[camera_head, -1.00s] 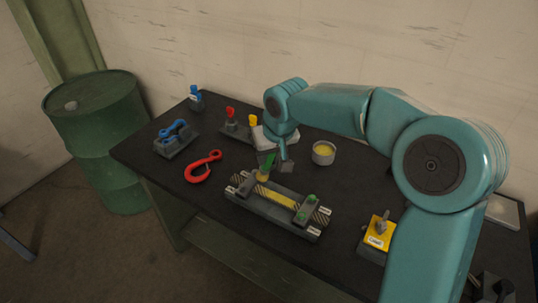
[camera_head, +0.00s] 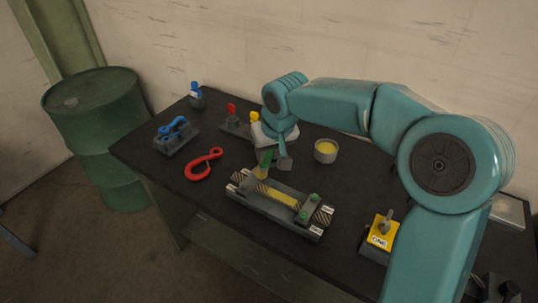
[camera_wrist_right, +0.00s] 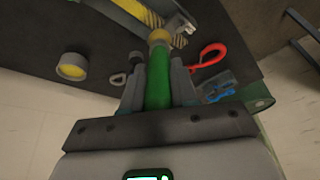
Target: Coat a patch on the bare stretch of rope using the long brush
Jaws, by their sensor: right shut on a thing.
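The rope fixture (camera_head: 268,210) is a long dark block on the bench. Its rope shows striped at both ends, with a plain yellow stretch (camera_head: 284,199) between. My right gripper (camera_head: 273,158) is shut on the green handle of the brush (camera_wrist_right: 158,82), above the fixture's left end. The brush's yellowish tip (camera_head: 262,172) points down by the rope's left part; I cannot tell whether it touches. The wrist view shows the tip (camera_wrist_right: 159,37) in front of the striped rope. A grey pot with yellow contents (camera_head: 325,151) stands behind the fixture. My left gripper is not in view.
A red hook (camera_head: 194,173) lies left of the fixture, with blue shackle-like parts on a block (camera_head: 174,136) beyond. A yellow-labelled block (camera_head: 380,236) sits right. A green drum (camera_head: 95,145) stands left of the bench.

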